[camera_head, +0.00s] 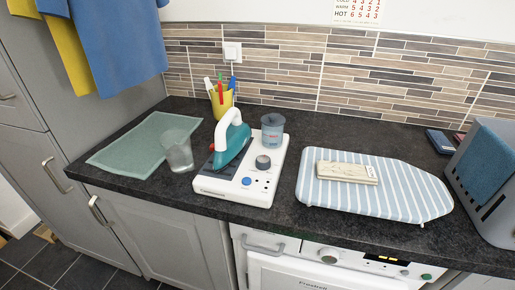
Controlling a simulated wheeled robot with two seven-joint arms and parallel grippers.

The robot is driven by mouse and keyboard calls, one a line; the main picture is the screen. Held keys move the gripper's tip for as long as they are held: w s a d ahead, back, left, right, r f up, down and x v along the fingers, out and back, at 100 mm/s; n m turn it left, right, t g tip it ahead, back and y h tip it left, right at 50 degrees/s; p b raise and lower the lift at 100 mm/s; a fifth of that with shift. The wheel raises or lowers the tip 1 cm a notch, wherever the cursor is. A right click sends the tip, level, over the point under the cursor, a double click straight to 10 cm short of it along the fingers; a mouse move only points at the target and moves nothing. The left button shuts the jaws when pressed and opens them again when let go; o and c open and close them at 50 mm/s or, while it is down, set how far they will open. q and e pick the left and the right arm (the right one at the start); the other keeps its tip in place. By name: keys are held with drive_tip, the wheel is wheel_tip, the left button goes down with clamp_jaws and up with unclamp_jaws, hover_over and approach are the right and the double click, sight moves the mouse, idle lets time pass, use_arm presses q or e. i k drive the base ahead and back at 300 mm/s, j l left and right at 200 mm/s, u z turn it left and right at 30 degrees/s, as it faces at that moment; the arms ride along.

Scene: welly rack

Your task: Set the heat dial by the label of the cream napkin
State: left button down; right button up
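A folded cream napkin (340,172) lies on the striped ironing board (420,200). A small white label (371,171) is at its right end; its marks are too small to read. The white iron station (262,188) stands left of the board. Its dark round heat dial (263,162) is on the top face, and its setting cannot be read. A teal iron with a white handle (229,145) rests on the station. A wall chart (358,11) with rows of red numbers, including a HOT row, is cut off at the top. Neither gripper is in view.
A blue button (247,181) and a blue-tinted container (272,130) are by the dial. A glass (178,150) stands on a green mat (130,148) at left. A yellow pen cup (221,101) stands behind the iron. A grey crate (486,205) with blue cloth stands at right.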

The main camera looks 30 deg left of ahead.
sight(263, 162)
drive_tip(key=i+u, duration=0.1)
drive_tip(key=u, duration=0.25)
drive_tip(key=i+l+u, duration=0.1)
drive_tip(key=u, duration=0.3)
drive_tip(key=i+l+u, duration=0.1)
drive_tip(key=u, duration=0.25)
